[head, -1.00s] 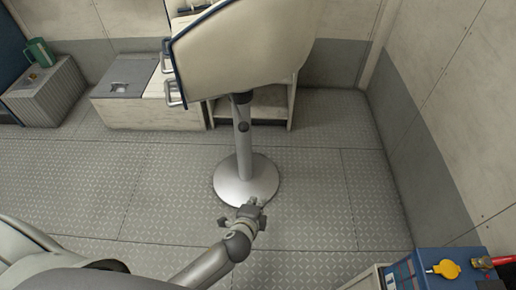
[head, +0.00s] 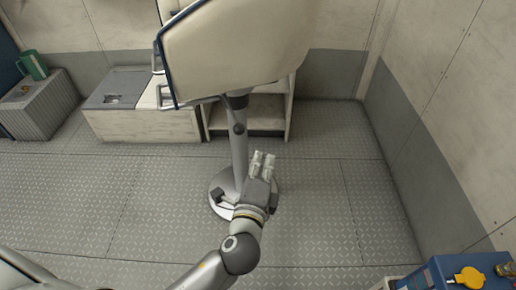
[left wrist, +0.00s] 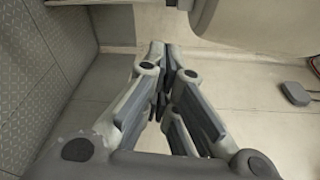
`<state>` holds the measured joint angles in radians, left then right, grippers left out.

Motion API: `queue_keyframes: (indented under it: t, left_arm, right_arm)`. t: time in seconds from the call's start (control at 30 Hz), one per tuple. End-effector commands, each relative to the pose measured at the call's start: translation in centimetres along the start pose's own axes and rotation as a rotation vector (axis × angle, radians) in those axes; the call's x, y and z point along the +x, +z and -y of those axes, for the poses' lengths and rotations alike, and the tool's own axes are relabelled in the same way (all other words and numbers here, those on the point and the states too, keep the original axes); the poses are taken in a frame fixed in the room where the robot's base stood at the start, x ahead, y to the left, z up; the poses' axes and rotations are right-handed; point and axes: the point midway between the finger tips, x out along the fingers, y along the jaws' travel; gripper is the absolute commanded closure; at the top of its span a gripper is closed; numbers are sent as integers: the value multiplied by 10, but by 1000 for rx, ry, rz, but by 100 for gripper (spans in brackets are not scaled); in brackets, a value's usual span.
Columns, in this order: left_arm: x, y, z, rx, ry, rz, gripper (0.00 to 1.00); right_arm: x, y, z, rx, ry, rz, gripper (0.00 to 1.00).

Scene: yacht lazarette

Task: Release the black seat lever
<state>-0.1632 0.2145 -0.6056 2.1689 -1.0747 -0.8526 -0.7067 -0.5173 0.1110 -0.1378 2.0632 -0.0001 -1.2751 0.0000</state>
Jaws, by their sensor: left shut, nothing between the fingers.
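The cream seat (head: 235,50) with blue edging stands on a grey post (head: 239,155) with a round floor base. A small dark knob (head: 239,129) shows on the post below the seat; I cannot tell whether it is the black lever. In the left wrist view a dark grey paddle-shaped piece (left wrist: 295,93) shows at the right edge, below the pale seat underside (left wrist: 260,22); it may be the lever. My left gripper (head: 263,158) is shut and empty, in front of the post's lower part, fingers pointing away. Its fingers (left wrist: 160,50) also show closed in the left wrist view, apart from the paddle. My right gripper is out of view.
A low cabinet (head: 145,122) and an open shelf (head: 265,110) stand behind the seat. A ribbed grey box (head: 40,110) with a green mug (head: 34,64) is at far left. A blue case (head: 418,283) is at lower right. Floor right of the post is clear.

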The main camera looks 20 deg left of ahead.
Motion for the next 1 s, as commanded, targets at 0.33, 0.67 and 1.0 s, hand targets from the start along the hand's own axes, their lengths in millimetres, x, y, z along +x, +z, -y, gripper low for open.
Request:
queue_keyframes:
  t: [0.33,0.67,1.0]
  left_arm:
    - [67,1,1,1,-5,2,100]
    - [83,28,0,2,0,1,100]
    - [79,38,0,0,1,0,100]
  right_arm:
    - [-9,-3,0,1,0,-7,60]
    - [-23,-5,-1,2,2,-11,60]
    - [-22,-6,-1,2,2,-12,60]
